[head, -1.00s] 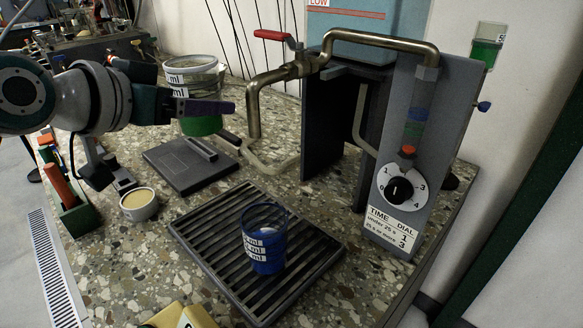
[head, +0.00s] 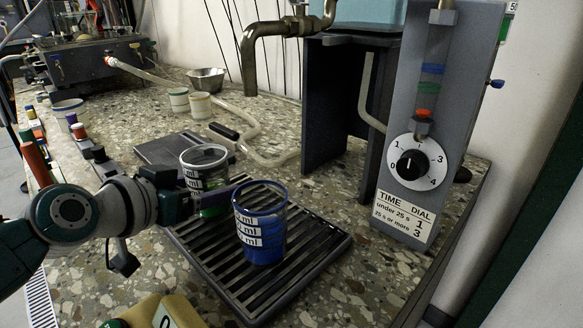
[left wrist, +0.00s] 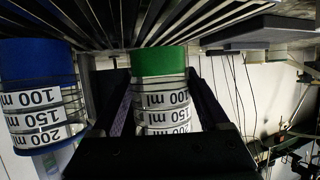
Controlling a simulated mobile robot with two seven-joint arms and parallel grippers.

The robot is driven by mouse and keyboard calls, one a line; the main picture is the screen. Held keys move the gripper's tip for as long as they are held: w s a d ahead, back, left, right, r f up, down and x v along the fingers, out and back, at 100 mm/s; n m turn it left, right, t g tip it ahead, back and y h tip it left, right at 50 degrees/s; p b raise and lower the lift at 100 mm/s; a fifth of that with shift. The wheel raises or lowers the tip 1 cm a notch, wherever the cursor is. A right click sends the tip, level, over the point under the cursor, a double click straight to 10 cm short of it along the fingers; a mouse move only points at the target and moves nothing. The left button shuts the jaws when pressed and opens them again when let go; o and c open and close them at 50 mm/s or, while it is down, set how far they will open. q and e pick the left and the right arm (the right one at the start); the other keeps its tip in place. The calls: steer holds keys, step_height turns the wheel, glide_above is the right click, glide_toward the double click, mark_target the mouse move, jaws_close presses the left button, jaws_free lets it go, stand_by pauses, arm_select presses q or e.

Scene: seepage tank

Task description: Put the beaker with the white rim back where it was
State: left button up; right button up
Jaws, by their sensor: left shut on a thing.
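The beaker with the white rim (head: 203,158) has a green base and ml labels. My left gripper (head: 216,194) is shut around its lower part and holds it upright over the back left of the dark slatted grate (head: 305,283). In the left wrist view the picture is upside down, and the beaker (left wrist: 163,92) sits between the fingers, its green base close to the slats. I cannot tell whether it touches them. A blue-rimmed beaker (head: 262,225) with a blue base stands on the grate, just right of the held one. My right gripper is not in view.
The dial panel (head: 412,165) stands at the right. A dark flat plate (head: 160,149) lies behind the held beaker. A bent metal pipe (head: 248,65), two pale cups (head: 200,105) and a metal bowl (head: 206,79) are farther back. A yellow box (head: 150,312) sits at the front edge.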

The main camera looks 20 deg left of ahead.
arm_select(q)
steer(key=shift+f, duration=0.6)
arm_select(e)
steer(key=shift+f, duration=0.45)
arm_select(q)
steer(key=shift+f, duration=0.15)
steer(key=o, duration=1.4)
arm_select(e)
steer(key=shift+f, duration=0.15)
arm_select(q)
steer(key=shift+s+r, duration=0.1)
steer(key=shift+r, duration=0.15)
steer(key=d+p+v, duration=0.1)
steer(key=p+v, duration=0.2)
steer(key=v, duration=0.8)
steer(key=shift+s+a+p, duration=0.35)
steer(key=shift+a, duration=0.15)
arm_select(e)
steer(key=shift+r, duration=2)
